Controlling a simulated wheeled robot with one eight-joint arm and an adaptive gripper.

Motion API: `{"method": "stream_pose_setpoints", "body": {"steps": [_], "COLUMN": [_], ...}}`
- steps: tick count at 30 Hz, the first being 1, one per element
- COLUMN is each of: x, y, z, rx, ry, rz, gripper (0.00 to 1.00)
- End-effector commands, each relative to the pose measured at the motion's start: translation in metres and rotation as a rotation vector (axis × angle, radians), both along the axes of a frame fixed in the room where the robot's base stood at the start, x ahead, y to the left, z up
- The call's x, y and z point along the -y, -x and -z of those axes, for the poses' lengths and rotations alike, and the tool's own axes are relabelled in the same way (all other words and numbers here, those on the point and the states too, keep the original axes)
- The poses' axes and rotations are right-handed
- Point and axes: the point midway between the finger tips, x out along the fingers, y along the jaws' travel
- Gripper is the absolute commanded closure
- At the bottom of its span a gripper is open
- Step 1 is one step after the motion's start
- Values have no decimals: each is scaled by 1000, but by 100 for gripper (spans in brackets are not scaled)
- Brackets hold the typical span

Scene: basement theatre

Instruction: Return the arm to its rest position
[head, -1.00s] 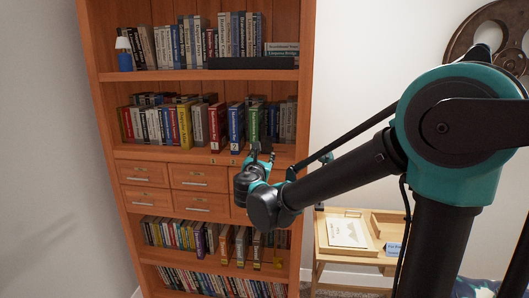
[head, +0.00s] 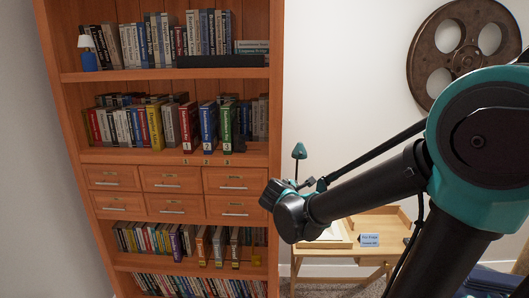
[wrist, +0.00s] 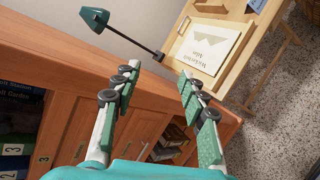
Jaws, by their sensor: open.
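My gripper (wrist: 157,78) is open and empty in the wrist view, its two green-padded fingers spread apart with nothing between them. In the head view my gripper (head: 308,184) is small and partly hidden behind my wrist, at the right edge of the wooden bookcase (head: 275,90). My arm reaches forward and left from the right side of the head view, sloping down towards the wrist. Three thick books, red (head: 188,128), blue (head: 208,128) and green (head: 227,127), stand on the middle shelf above number tags.
A low wooden table (head: 350,252) right of the bookcase, behind my arm, holds a tray with a paper (wrist: 207,47) and a blue card (head: 369,240). A green lamp (head: 299,151) stands nearby. A film reel (head: 458,48) hangs on the wall. Drawers (head: 173,192) are closed.

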Motion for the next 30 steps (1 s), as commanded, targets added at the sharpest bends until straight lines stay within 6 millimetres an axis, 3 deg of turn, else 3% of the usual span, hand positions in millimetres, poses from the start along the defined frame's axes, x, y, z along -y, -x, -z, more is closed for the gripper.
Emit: {"method": "stream_pose_setpoints", "body": {"steps": [1,6,10,15,21,30], "x": [29,87,101,94,84,83], "y": [17,89,146,195,215,215], "z": [20,88,131,161,171,172], "rx": [-26,-98,-130,-155,-169,-171], "ry": [-126,-600,-936,-1248,-1390,-1396], "rz": [105,494,799,1097,1234,1238], "gripper": [58,58,58,58,58,58]}}
